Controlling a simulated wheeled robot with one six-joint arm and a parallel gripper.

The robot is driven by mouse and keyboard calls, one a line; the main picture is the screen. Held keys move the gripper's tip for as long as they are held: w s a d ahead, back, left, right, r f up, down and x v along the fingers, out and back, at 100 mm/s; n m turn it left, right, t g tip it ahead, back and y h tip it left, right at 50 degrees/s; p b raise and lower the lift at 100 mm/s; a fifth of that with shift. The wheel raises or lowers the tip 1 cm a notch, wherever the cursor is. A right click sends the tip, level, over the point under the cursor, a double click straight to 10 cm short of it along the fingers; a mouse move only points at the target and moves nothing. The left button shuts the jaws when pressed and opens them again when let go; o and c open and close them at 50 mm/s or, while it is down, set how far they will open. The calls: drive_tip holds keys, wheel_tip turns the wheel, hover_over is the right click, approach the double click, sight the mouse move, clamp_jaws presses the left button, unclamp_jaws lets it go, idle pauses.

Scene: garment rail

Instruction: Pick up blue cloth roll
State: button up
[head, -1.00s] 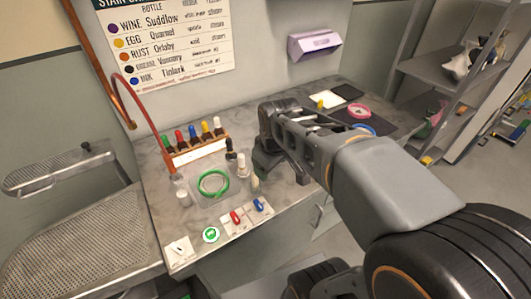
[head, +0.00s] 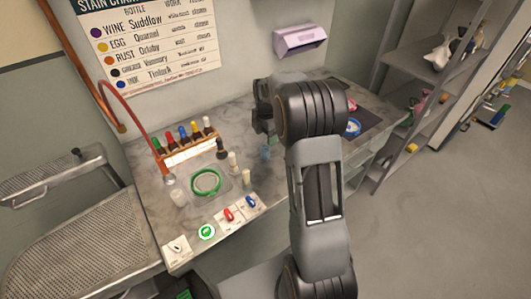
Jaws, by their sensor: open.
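My gripper (head: 263,124) is a dark shape over the back middle of the marble counter, partly hidden by my own arm; its jaws are open and nothing shows between them. I cannot clearly make out a blue cloth roll. A blue round thing with a pale middle (head: 353,127) lies on the dark mat, right of my arm and apart from the gripper. A small bluish object (head: 265,152) stands on the counter just below the gripper; its kind is unclear. A small blue piece (head: 252,201) sits on a white card at the counter's front.
A rack of colour-capped bottles (head: 188,146) stands at the back left of the counter. A clear tray with a green ring (head: 206,182) and small bottles are in front. A red hose (head: 113,114) arches at left. Shelves (head: 420,90) stand at right, beside open floor.

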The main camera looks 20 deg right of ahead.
sight(265, 148)
drive_tip(key=shift+s+a+f+p, duration=0.1)
drive_tip(key=shift+f+p, duration=0.3)
drive_tip(key=shift+f, duration=1.75)
drive_tip(key=shift+s+a+f+p, duration=0.1)
drive_tip(key=shift+f+p, duration=0.25)
drive_tip(key=shift+f, duration=1.75)
drive_tip(key=shift+c, duration=0.5)
drive_tip(key=shift+w, duration=0.1)
drive_tip(key=c, duration=1)
drive_tip(key=shift+o, duration=0.2)
drive_tip(key=shift+r, duration=0.5)
drive_tip(key=r, duration=0.1)
drive_tip(key=r+b, duration=0.1)
drive_tip(key=shift+s+r, duration=0.2)
drive_tip(key=shift+r, duration=0.2)
drive_tip(key=s+a+r+b, duration=0.3)
drive_tip(key=s+r, duration=0.6)
drive_tip(key=s, duration=0.4)
drive_tip(key=shift+s, duration=0.2)
drive_tip(key=shift+r, duration=0.1)
